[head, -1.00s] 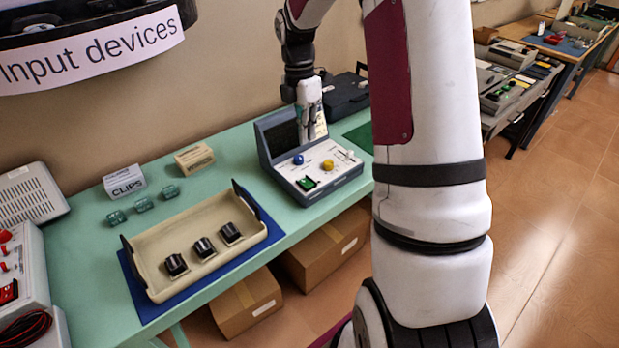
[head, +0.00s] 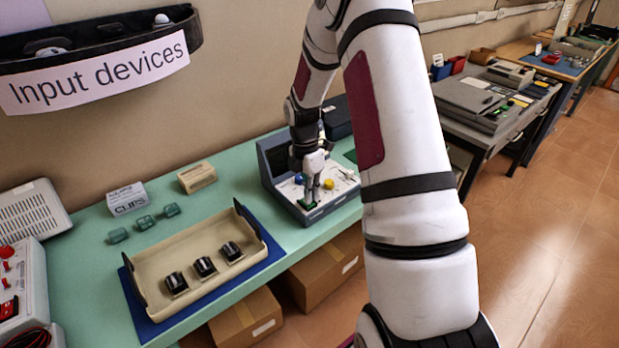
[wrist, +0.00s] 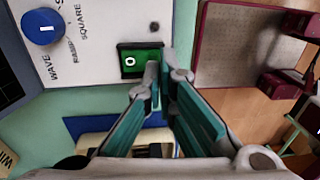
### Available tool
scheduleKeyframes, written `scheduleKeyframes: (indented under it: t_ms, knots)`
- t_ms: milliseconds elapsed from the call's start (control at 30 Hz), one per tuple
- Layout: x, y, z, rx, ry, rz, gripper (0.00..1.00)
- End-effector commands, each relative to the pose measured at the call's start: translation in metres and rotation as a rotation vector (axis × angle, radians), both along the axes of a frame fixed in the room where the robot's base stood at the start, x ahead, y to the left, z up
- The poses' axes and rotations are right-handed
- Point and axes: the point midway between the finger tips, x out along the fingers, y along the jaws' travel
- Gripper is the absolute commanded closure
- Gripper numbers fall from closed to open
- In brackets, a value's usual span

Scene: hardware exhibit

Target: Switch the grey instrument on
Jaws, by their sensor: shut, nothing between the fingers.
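The grey instrument (head: 268,160) is a blue-grey console with a dark screen and a white sloped panel, standing on the green bench. The panel has a blue knob (wrist: 43,26), a yellow knob (head: 329,183) and a green rocker switch (wrist: 131,62) in a black frame near its front edge. An "O" mark shows on the rocker's left part. My gripper (head: 308,201) points down over the switch, fingers shut and empty. In the wrist view its fingertips (wrist: 166,75) are at the switch's right edge; I cannot tell whether they touch it. The gripper hides part of the panel in the head view.
Left of the instrument, a beige tray (head: 190,248) holding black parts lies on a blue mat (head: 146,322). Small boxes and green clips (head: 145,222) lie behind it. A device with red controls (head: 20,285) stands far left. Cardboard boxes (head: 245,318) are under the bench.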

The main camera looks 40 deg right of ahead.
Motion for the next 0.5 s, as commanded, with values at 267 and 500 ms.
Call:
scheduleKeyframes:
  t_ms: [267,500]
  knots:
    - [-0.002,0.0,-0.015,0.0,-0.001,0.0,1.0]
    - [-0.002,0.0,-0.015,0.0,-0.001,0.0,1.0]
